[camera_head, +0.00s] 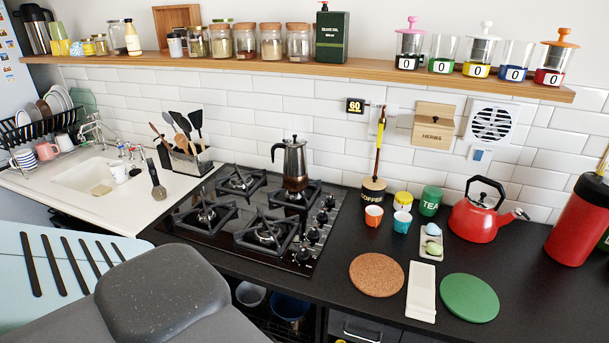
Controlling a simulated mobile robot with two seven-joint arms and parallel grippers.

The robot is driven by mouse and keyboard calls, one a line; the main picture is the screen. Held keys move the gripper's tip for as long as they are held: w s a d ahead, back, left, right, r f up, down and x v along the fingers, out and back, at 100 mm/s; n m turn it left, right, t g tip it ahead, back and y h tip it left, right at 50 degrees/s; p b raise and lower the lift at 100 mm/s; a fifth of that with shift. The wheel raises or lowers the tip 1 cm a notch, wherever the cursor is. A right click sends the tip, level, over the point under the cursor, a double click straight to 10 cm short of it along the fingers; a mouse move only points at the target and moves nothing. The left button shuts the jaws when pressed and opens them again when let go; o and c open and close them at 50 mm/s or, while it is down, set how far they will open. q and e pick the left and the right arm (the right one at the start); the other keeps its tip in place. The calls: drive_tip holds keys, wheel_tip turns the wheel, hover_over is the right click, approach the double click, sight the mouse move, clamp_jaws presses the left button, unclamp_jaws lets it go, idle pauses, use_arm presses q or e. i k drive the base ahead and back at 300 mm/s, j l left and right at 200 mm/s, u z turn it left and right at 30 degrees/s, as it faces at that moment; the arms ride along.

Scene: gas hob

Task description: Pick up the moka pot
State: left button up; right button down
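Neither of my grippers shows in the head view. A grey rounded part of my own body fills the lower left and hides some of the counter there.
Left of the hob are a sink (88,176) and a utensil holder (186,163). On the right are cups, a red kettle (476,212), a cork mat (377,275) and a green mat (469,298). A laden wooden shelf (370,72) runs above. Other burners are empty.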

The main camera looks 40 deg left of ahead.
sight(299, 184)
drive_tip(key=j+z, duration=0.25)
drive_tip(key=j, duration=1.7)
